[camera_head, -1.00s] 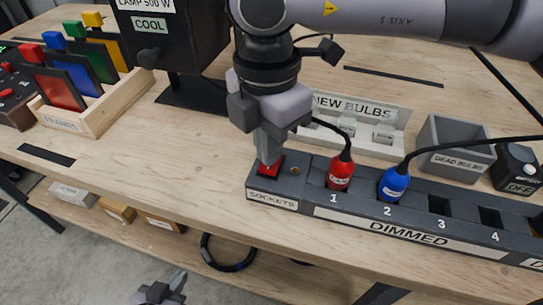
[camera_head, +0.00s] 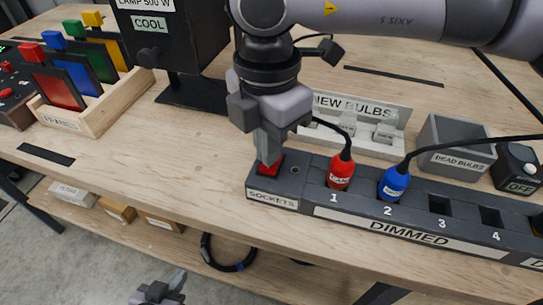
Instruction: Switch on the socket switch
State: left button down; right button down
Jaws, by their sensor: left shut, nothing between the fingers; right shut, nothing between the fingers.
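The socket strip (camera_head: 262,190) is a long dark box on the bench, labelled SOCKETS at its left end. Its red rocker switch (camera_head: 266,170) is at that left end, partly hidden by my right gripper. My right gripper (camera_head: 267,162) points down with shut, empty fingers, its tips at the switch and apparently touching it. Whether the switch is on or off cannot be told from its visible part. My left gripper (camera_head: 172,287) is shut and empty low in the view, in front of the bench, far from the strip.
A red plug (camera_head: 340,174) sits in socket 1 and a blue plug (camera_head: 393,184) in socket 2, with black cables rising behind. Behind stand the new bulbs holder (camera_head: 390,113) and the dead bulbs bin (camera_head: 455,160). The bench left of the strip is clear.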

jog(key=shift+f+b, duration=0.95)
jog(key=shift+f, duration=0.05)
jog(key=shift+r, duration=0.1)
dwell(0.3)
jog(key=shift+r+p, duration=1.55)
jog(key=shift+r, duration=1.9)
